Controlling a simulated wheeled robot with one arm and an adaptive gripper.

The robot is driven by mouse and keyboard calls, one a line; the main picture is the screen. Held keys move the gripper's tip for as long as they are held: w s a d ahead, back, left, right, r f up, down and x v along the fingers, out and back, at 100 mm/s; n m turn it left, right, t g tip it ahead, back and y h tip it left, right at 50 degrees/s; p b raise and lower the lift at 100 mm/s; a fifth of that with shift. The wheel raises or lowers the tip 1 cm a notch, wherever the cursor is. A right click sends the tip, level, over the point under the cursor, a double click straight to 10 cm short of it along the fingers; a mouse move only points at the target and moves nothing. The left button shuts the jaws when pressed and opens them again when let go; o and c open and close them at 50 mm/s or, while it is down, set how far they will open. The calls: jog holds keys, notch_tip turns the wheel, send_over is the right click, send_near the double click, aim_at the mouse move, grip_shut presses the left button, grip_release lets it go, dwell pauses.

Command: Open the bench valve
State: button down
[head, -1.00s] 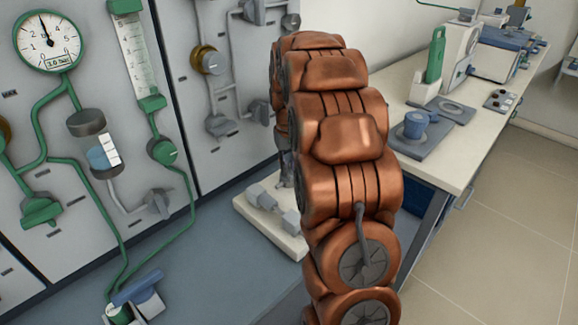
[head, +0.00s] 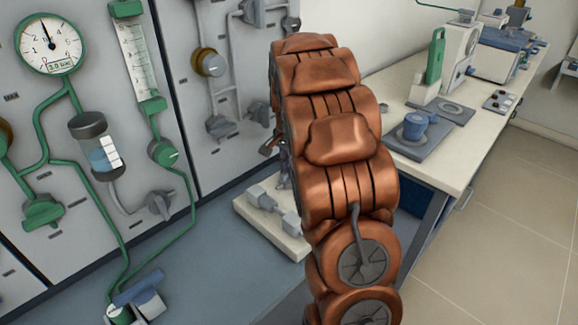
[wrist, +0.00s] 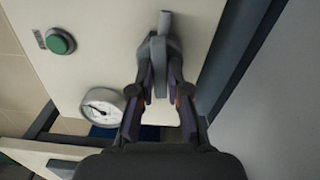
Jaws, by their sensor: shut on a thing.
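The bench valve's grey lever handle (wrist: 159,68) stands between the fingers in the wrist view, over a pale surface. My gripper (wrist: 160,88) is shut on this handle, with a finger on each side of it. In the head view my copper-coloured arm hides most of the gripper and the handle. A pale block with grey pipe fittings (head: 270,207) shows on the bench just left of my arm, and its right end is hidden.
A green button (wrist: 60,41) and a round gauge (wrist: 102,105) lie left of my gripper in the wrist view. A panel with a pressure gauge (head: 50,44) and green pipes stands at left. A bench (head: 440,155) with a blue cup (head: 415,125) runs back at right.

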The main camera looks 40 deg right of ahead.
jog(key=shift+m, duration=0.8)
jog(key=c, duration=1.1)
grip_release()
jog(key=shift+c, duration=0.2)
jog(key=shift+r, duration=0.1)
notch_tip(320, 180, up, 12)
